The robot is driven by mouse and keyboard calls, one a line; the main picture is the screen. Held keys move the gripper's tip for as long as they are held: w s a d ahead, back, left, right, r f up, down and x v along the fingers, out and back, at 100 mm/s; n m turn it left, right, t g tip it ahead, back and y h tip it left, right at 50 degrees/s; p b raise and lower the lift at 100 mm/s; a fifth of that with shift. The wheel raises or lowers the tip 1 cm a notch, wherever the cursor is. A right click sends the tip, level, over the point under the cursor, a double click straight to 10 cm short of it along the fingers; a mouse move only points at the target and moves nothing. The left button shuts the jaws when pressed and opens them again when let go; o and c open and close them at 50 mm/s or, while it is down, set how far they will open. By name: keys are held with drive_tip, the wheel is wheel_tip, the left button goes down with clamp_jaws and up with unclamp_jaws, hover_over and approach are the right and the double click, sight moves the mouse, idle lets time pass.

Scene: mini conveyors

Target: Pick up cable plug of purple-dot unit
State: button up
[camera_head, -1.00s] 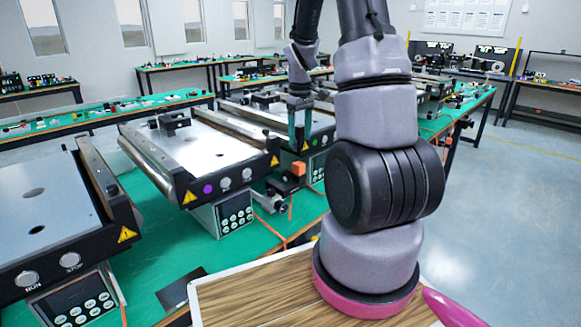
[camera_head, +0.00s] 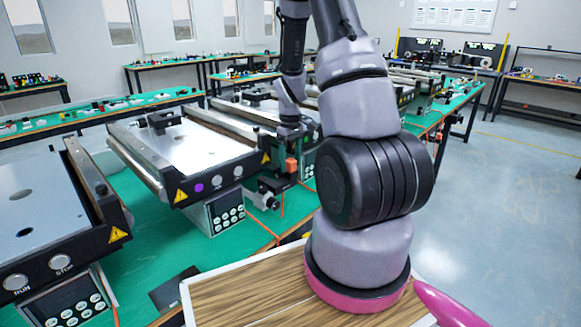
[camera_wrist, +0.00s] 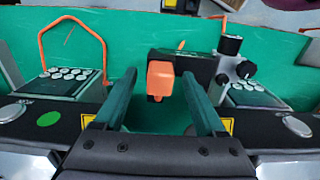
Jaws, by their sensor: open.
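The purple-dot unit is a mini conveyor with a purple dot (camera_head: 199,187) on its black front rail. The orange cable plug (camera_head: 291,165) sits at a black bracket with knobs by that unit's right front corner. In the wrist view the orange plug (camera_wrist: 160,76) lies between the two finger tips, against the black bracket. My gripper (camera_wrist: 159,84) is open, with a finger on each side of the plug and visible gaps; no contact shows. In the head view my gripper (camera_head: 289,146) is at the plug and partly hides it.
A green-dot (camera_wrist: 49,119) unit stands close on one side, with an orange cable (camera_wrist: 72,22) looping above its keypad. Black knobs (camera_wrist: 246,69) stick up beside the bracket. Another conveyor (camera_head: 45,200) is at the left.

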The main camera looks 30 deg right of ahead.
clamp_jaws()
